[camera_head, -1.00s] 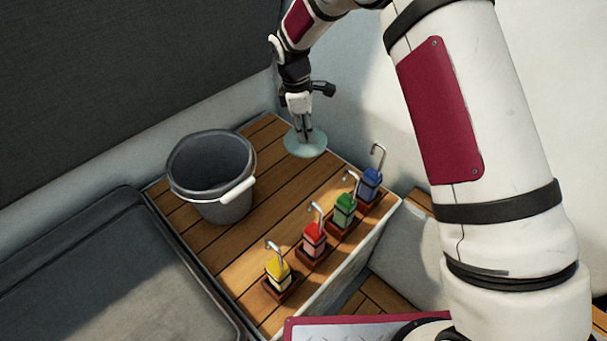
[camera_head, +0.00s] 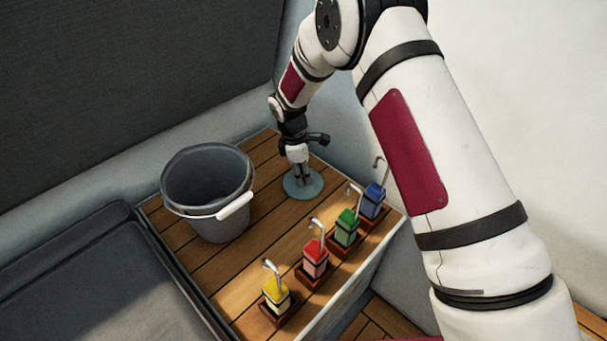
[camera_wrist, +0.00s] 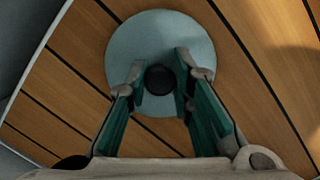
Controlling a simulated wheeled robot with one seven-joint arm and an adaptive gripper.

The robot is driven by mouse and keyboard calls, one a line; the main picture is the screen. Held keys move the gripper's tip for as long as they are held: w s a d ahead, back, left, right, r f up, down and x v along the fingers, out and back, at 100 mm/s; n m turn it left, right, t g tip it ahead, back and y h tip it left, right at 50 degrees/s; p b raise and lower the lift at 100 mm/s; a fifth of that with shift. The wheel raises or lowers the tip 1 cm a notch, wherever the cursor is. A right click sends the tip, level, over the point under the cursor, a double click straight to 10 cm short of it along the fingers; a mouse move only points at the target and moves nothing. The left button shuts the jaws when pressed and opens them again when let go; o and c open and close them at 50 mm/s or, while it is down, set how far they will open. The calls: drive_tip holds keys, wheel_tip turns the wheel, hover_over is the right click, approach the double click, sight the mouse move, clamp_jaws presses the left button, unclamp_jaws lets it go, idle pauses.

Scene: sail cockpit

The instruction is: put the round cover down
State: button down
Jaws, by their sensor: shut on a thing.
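The round cover (camera_head: 311,190) is a pale blue-green disc at the far end of the slatted wooden top. It also shows in the wrist view (camera_wrist: 190,35), with a dark round knob (camera_wrist: 159,80) at its middle. My gripper (camera_head: 301,178) is above the cover, pointing down, and shut on the knob. In the wrist view the two fingers (camera_wrist: 158,82) stand on either side of the knob. The cover looks level and at or very near the wood; I cannot tell whether it touches.
A grey bucket (camera_head: 205,185) with a white-gripped handle stands left of the cover. Yellow (camera_head: 276,292), red (camera_head: 314,259), green (camera_head: 346,228) and blue (camera_head: 373,200) blocks with metal hooks sit in brown holders along the right edge. Bare slats (camera_head: 250,230) lie between.

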drive_tip(key=shift+f, duration=0.15)
drive_tip(key=c, duration=1.4)
unclamp_jaws()
drive_tip(key=r, duration=0.4)
drive_tip(key=a+r+p, duration=0.1)
drive_tip(key=r, duration=0.3)
drive_tip(key=r+p, duration=0.1)
drive_tip(key=r, duration=0.3)
drive_tip(key=shift+a+r, duration=0.15)
drive_tip(key=shift+a, duration=0.25)
drive_tip(key=shift+r, duration=0.1)
